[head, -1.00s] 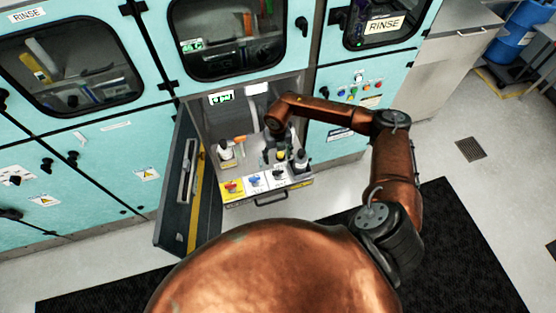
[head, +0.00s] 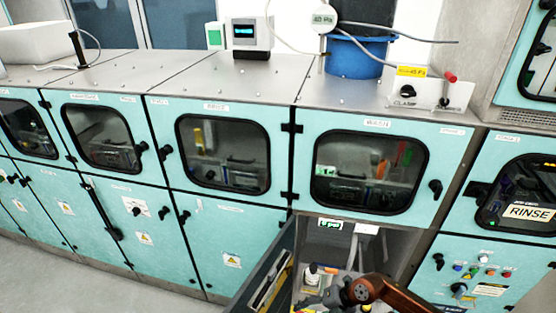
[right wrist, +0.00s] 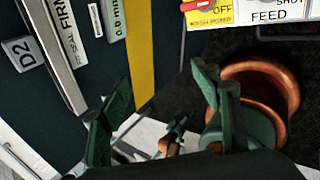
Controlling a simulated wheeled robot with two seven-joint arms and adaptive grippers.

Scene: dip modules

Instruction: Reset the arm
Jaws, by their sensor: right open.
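My right arm (head: 395,295) reaches in from the lower right of the head view, in front of an open lower compartment. My right gripper (right wrist: 160,80) shows in the right wrist view with its two green fingers spread and nothing between them. It is near the labelled front of the pulled-out tray (right wrist: 245,14) and the dark open door (right wrist: 60,75). My left gripper is out of view.
The open door (head: 268,275) stands left of the compartment. A black-and-white bottle (head: 311,275) stands inside. Teal cabinets (head: 225,245) with windows line the wall. A control panel (head: 475,275) is at the right. Floor at the lower left (head: 60,285) is clear.

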